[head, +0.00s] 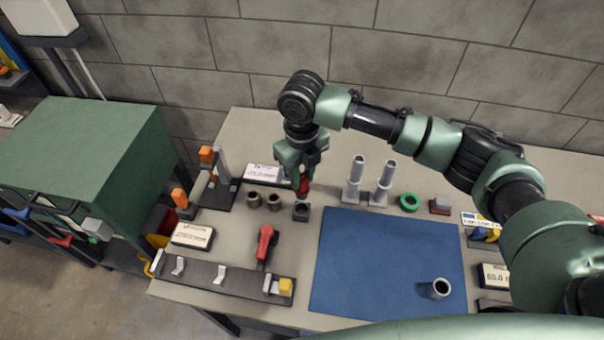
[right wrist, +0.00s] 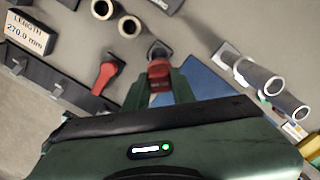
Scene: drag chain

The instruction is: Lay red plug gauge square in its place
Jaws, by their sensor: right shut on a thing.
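My right gripper (head: 302,180) is shut on a red piece (head: 303,188), which I take to be the red plug gauge. It holds the piece upright just over a small dark block (head: 301,211). In the right wrist view the red piece (right wrist: 158,72) sits between the fingers, with the dark block (right wrist: 159,50) just beyond its end. I cannot tell whether the two touch or whether the piece is square to the block. The gripper hides part of the piece. My left gripper is not in view.
A red-handled tool (head: 266,243) lies on the table to the front left. Two brown rings (head: 264,200) stand left of the block. Two grey posts (head: 356,176) stand to the right, behind a blue mat (head: 385,265). A grey cylinder (head: 439,288) is on the mat.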

